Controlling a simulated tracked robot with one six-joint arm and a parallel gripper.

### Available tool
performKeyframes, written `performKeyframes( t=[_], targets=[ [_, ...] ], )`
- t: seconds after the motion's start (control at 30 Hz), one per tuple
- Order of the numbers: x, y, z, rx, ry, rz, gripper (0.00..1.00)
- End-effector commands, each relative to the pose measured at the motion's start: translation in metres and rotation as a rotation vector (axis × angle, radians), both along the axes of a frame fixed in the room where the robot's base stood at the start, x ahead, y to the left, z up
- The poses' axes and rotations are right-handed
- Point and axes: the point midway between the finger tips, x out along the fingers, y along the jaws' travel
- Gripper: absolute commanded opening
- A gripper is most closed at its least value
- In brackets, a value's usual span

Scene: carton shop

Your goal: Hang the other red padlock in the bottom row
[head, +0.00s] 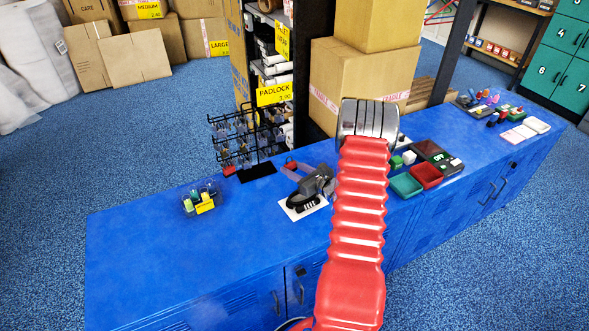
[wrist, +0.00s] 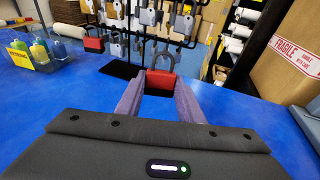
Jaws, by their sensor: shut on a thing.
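My gripper (wrist: 160,92) is shut on a red padlock (wrist: 160,80), held upright between its purple fingers with the dark shackle upward. In the head view my gripper (head: 293,168) is small and points at the rack, above the counter. The black wire rack (head: 222,121) stands at the back of the counter under a yellow PADLOCK sign (head: 275,93). Another red padlock (wrist: 93,44) hangs low at the rack's left, apart from the held one. Grey padlocks (wrist: 148,17) hang in the rows above. The held padlock covers part of the rack's lower right.
A black mat (head: 257,170) lies before the rack. A tray of small bottles (head: 202,198) stands to the left. Cartons (head: 350,80) stand behind the counter (head: 140,245), with red and green trays (head: 427,175) to the right. The counter's left end is clear.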

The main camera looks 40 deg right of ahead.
Motion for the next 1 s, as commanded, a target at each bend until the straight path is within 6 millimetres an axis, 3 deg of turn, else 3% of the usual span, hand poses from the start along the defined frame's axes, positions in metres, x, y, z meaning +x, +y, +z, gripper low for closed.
performKeyframes(
  t=[0.1, 0.53, 1.0],
  targets=[
    [-0.003, -0.008, 0.000, 0.000, 0.003, -0.011, 0.16],
    [-0.001, -0.008, 0.000, 0.000, 0.003, -0.010, 0.16],
    [0.015, -0.012, -0.001, -0.002, 0.002, -0.010, 0.16]
  ],
)
